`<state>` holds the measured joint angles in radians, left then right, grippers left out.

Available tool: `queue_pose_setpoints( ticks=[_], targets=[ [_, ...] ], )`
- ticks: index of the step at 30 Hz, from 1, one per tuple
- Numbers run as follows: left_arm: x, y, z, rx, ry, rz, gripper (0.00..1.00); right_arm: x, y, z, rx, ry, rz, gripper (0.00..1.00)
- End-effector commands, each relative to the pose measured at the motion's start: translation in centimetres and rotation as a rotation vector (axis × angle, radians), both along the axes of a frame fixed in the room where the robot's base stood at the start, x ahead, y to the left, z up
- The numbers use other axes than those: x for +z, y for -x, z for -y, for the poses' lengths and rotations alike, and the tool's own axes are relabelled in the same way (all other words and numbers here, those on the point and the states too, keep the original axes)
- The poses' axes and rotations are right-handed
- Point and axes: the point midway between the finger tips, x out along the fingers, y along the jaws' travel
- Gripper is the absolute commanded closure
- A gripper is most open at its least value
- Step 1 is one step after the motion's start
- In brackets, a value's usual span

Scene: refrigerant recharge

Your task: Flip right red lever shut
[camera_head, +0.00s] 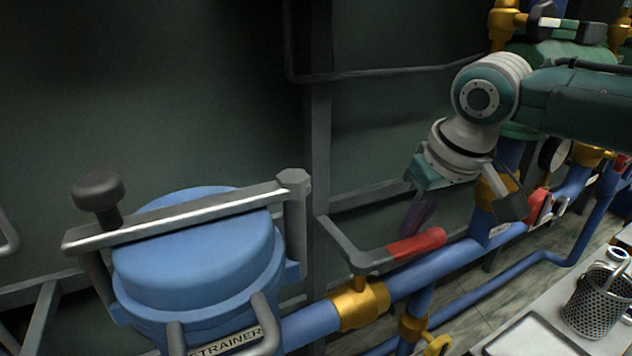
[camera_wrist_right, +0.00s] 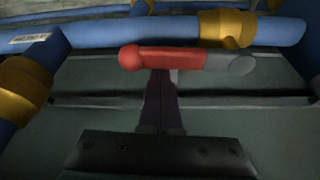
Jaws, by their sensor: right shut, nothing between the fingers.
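A red-handled lever (camera_head: 417,243) with a bent grey arm sits on a brass valve (camera_head: 358,303) on the blue pipe. Its handle lies roughly along the pipe, pointing right. In the right wrist view the red handle (camera_wrist_right: 165,58) crosses just ahead of my fingers. My right gripper (camera_head: 416,218) is shut and empty, its dark purple fingers pointing down behind the handle. It also shows in the right wrist view (camera_wrist_right: 161,85), where the tips meet or pass the handle; I cannot tell if they touch. Another red handle (camera_head: 539,206) shows farther right. My left gripper is out of view.
A blue strainer (camera_head: 195,255) with a clamp bar (camera_head: 180,217) and a dark knob (camera_head: 98,190) stands at the left. A table at the lower right holds a mesh cup (camera_head: 596,303) and a tray (camera_head: 530,338). A dark wall is behind the pipes.

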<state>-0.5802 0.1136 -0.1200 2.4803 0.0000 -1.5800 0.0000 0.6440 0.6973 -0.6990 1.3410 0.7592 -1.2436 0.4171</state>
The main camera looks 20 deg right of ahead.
Motion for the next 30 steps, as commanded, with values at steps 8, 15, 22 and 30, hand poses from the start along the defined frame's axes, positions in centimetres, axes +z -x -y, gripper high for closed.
queue_pose_setpoints(
  ticks=[8,15,22,30],
  targets=[
    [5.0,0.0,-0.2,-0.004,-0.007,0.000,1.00,0.7,1.8,0.0,-0.146,-0.001,-0.015,1.00],
    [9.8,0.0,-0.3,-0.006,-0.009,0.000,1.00,0.7,3.9,-0.3,-0.370,-0.002,-0.015,1.00],
    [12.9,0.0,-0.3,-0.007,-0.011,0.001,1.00,0.4,5.9,-1.0,-0.590,-0.002,-0.015,1.00],
    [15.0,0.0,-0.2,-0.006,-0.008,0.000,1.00,0.1,7.8,-2.3,-0.846,-0.003,-0.014,1.00]
  ],
)
